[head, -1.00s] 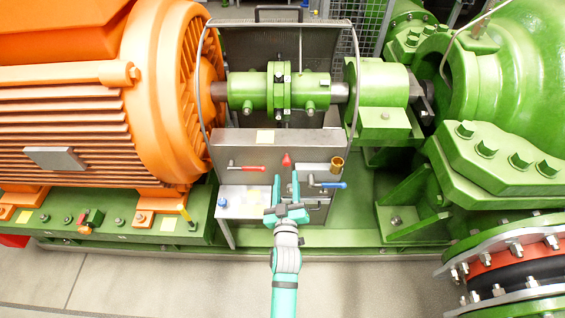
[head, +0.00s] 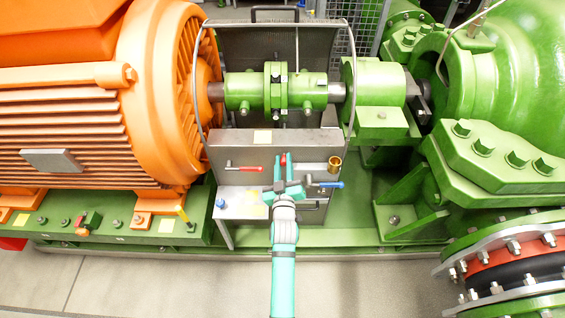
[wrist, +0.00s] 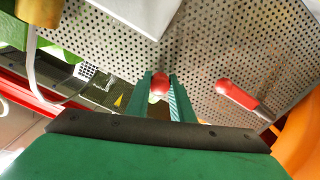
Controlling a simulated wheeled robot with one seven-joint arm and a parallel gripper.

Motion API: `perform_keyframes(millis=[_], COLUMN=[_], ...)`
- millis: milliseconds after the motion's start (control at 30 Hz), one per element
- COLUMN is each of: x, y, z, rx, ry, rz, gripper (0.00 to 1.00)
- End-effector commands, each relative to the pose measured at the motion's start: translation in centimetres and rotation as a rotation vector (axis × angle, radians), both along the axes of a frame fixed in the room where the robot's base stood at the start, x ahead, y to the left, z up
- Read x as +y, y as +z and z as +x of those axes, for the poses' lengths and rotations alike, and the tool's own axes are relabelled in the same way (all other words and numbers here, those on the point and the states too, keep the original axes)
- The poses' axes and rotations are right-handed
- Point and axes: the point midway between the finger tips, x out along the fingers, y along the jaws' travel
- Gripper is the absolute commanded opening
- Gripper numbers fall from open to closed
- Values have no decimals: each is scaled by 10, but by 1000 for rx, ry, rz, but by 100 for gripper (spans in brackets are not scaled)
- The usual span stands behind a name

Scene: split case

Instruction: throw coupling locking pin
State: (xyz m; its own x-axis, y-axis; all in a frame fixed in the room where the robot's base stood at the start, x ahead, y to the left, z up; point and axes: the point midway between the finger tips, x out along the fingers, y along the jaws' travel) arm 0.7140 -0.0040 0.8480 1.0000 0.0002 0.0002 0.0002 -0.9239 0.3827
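A knob with a rounded red end (head: 283,159) is at the middle of the grey panel (head: 310,148) below the coupling. In the head view, my gripper (head: 286,157) is in front of the panel, at this knob. In the wrist view, the red knob (wrist: 159,83) shows between the two green fingertips (wrist: 161,92). The fingers stand apart; I cannot tell whether they touch the knob. The green coupling (head: 275,90) lies level on the shaft above the panel. I cannot tell for certain which part is its locking pin.
A red-handled lever (head: 242,168) is left of my gripper, and a blue-handled lever (head: 328,184) is close on its right. A brass cup (head: 335,164) is at the panel's right edge. The orange motor (head: 165,95) and green pump casing (head: 505,75) flank the panel.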

Motion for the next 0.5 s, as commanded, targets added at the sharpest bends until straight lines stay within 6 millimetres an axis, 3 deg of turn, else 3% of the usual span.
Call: perform_keyframes(millis=[33,67,267,500], x=[0,0,0,0], y=[0,0,0,-2], z=[0,0,-3,-35], rx=[0,0,1,2], ry=[0,0,0,-1], rz=[0,0,1,3], gripper=[8,1,0,0])
